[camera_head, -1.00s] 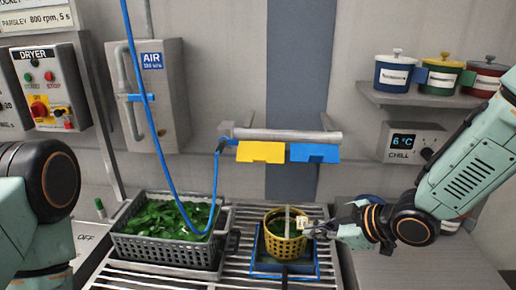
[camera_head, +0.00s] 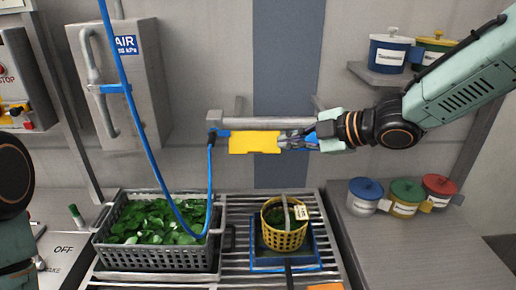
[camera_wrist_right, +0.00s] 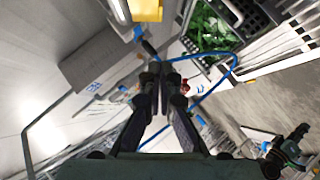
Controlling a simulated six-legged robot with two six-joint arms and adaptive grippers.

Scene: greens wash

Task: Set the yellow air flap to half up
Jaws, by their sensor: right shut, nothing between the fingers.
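The yellow air flap (camera_head: 254,143) hangs under the grey air bar (camera_head: 265,123), its face toward me and sloping slightly. It also shows at the top of the right wrist view (camera_wrist_right: 147,10). My right gripper (camera_head: 286,142) is shut and empty, its tips at the flap's right edge; I cannot tell whether they touch it. In the right wrist view its fingers (camera_wrist_right: 161,72) are together. The blue flap is mostly hidden behind my right gripper. My left gripper is out of view; only part of my left arm shows at the left edge.
A blue hose (camera_head: 152,165) loops in front of the grey crate (camera_head: 160,258) of greens. A yellow basket (camera_head: 285,240) stands in a blue tray (camera_head: 262,262) on the rack below. Lidded pots (camera_head: 404,208) stand at right. The AIR box (camera_head: 135,90) is on the wall.

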